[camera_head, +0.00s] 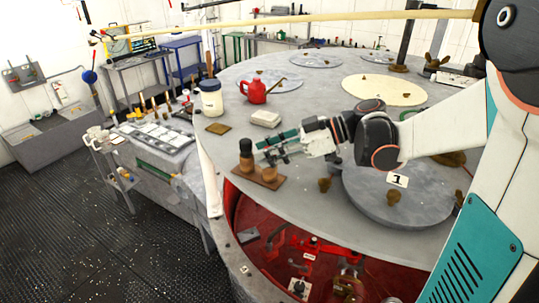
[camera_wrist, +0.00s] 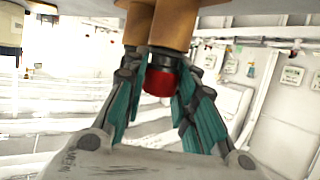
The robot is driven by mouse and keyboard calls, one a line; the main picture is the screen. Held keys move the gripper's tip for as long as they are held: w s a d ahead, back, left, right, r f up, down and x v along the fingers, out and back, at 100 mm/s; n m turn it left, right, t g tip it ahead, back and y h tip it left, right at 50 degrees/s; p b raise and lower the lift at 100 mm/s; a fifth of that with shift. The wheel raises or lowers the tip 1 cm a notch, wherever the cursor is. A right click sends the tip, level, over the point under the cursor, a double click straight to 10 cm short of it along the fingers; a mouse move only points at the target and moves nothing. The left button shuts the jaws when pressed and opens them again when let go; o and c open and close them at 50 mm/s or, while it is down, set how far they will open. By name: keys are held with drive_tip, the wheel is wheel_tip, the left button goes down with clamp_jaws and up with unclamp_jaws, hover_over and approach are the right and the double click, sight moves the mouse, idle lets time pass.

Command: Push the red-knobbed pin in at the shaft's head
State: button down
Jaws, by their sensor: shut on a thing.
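A red knob (camera_wrist: 159,84) with a dark collar lies between the teal fingers of my gripper (camera_wrist: 161,68) in the wrist view. The gripper is shut on this red-knobbed pin. Two brown cylindrical shapes stand directly beyond the collar; the pin's far end is hidden there. In the head view my gripper (camera_head: 264,150) reaches left, low over the table, beside a dark-topped brown post (camera_head: 246,158) on a brown wooden base (camera_head: 254,181). The red knob is not distinguishable in that view. I cannot tell which part is the shaft's head.
A red-walled opening (camera_head: 240,210) with machinery lies in front of the wooden base. A white block (camera_head: 265,118), a red can (camera_head: 256,91) and a white-and-blue pot (camera_head: 210,100) stand behind. A round grey cover (camera_head: 400,200) marked 1 is at the right.

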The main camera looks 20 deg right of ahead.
wheel_tip(320, 180, up, 10)
drive_tip(key=shift+f, duration=0.1)
idle(0.5)
drive_tip(key=shift+s, duration=0.1)
drive_tip(key=c, duration=2.2)
unclamp_jaws()
drive_tip(key=shift+c, duration=0.4)
